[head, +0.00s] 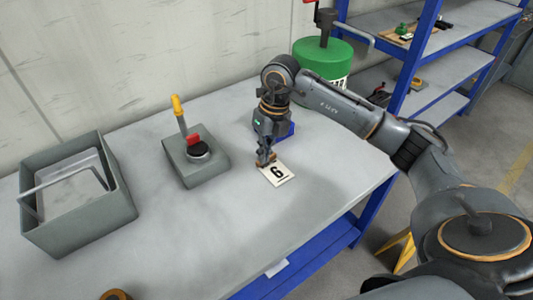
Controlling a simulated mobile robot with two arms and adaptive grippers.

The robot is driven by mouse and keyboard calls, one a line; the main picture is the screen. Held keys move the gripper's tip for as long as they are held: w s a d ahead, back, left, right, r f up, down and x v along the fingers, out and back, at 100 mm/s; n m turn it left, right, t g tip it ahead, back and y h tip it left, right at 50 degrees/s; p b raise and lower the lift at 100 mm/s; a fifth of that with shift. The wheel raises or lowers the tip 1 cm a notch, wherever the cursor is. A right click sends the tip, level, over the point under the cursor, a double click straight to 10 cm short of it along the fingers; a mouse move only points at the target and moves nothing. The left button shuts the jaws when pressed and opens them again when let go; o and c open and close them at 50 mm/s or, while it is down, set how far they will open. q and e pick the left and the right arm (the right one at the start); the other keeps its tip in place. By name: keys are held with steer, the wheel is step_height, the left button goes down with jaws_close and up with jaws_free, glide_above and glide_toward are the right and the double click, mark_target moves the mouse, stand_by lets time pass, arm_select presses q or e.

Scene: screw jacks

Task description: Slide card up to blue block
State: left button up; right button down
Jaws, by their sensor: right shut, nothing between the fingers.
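The card (279,174) is a small white plate with a black digit, lying flat on the grey table. My right gripper (265,161) is shut with nothing in it, pointing down at the card's upper left edge. Its fingertips look to be on or just above the card; I cannot tell whether they touch. The blue block (291,131) stands behind the gripper and is mostly hidden by it. A short stretch of table lies between card and block. My left gripper is not in view.
A grey box (190,163) with a yellow-tipped lever, red part and black knob stands left of the gripper. A grey open bin (85,222) with a handle is at far left. A green-topped container (323,54) stands behind.

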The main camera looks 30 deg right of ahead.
mark_target(271, 166)
steer(key=d+m+h, duration=0.1)
steer(key=d+h, duration=0.1)
steer(key=d, duration=0.3)
step_height(271, 166, down, 9)
steer(key=shift+s+a+p, duration=0.1)
steer(key=shift+s+p, duration=0.05)
steer(key=shift+p, duration=1)
steer(key=w, duration=0.3)
steer(key=shift+w+r+p, duration=0.1)
steer(key=shift+r+p, duration=0.1)
steer(key=shift+p, duration=0.2)
steer(key=shift+w+f, duration=0.1)
steer(key=shift+w, duration=0.4)
